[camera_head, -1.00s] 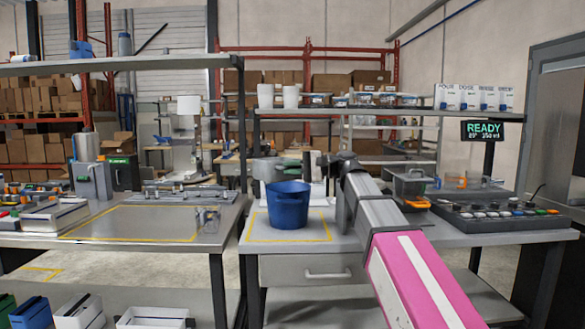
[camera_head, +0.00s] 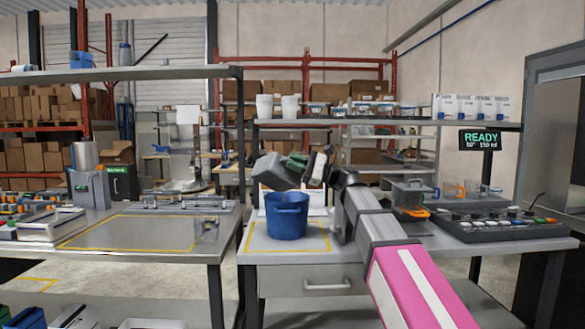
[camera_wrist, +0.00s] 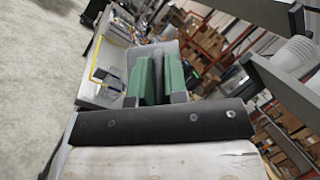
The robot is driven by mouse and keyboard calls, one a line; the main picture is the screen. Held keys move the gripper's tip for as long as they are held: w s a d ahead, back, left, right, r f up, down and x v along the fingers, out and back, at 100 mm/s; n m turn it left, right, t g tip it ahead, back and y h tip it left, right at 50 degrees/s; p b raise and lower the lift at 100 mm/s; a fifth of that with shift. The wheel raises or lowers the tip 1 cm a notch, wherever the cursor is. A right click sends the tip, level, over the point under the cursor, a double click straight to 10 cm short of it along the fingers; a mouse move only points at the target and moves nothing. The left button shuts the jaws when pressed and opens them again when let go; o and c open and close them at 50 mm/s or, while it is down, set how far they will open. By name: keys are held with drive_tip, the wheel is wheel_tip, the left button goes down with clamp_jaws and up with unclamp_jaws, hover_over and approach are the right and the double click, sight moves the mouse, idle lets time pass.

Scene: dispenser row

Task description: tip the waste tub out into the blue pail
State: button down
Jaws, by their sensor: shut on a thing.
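The blue pail (camera_head: 287,220) stands upright on the right bench, inside a yellow outline. The waste tub (camera_head: 272,172) is a grey box held tilted just above the pail's rim, towards its left side. My gripper (camera_head: 297,161) comes in from the right and is shut on the tub. In the wrist view, the green finger pads of my gripper (camera_wrist: 158,80) lie against the grey tub (camera_wrist: 148,51). The tub's inside and the pail's inside are hidden, and no falling waste shows.
A control panel (camera_head: 500,228) and a clear container with an orange part (camera_head: 412,195) stand to the right on the bench. A shelf (camera_head: 380,123) with white cups runs above.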

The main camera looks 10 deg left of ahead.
drive_tip(key=shift+w+d+r+m+t+y, duration=0.2)
drive_tip(key=shift+w+r+m+t+y, duration=0.25)
drive_tip(key=shift+m, duration=0.5)
drive_tip(key=shift+w+d+r+m+t+y, duration=0.15)
drive_tip(key=shift+w+d+m+t+y, duration=0.15)
drive_tip(key=shift+w+m+t, duration=0.55)
drive_tip(key=shift+w+d+r+m+t+y, duration=0.25)
drive_tip(key=shift+w+m+y, duration=0.2)
drive_tip(key=shift+m, duration=0.65)
drive_tip(key=w+d+m+t+h, duration=0.1)
drive_tip(key=w+d+m+t, duration=0.2)
drive_tip(key=w+m+t, duration=0.7)
drive_tip(key=shift+w+d+r+m+t, duration=0.3)
drive_tip(key=shift+m+t, duration=0.65)
drive_tip(key=shift+m, duration=2.35)
drive_tip(key=shift+s, duration=0.15)
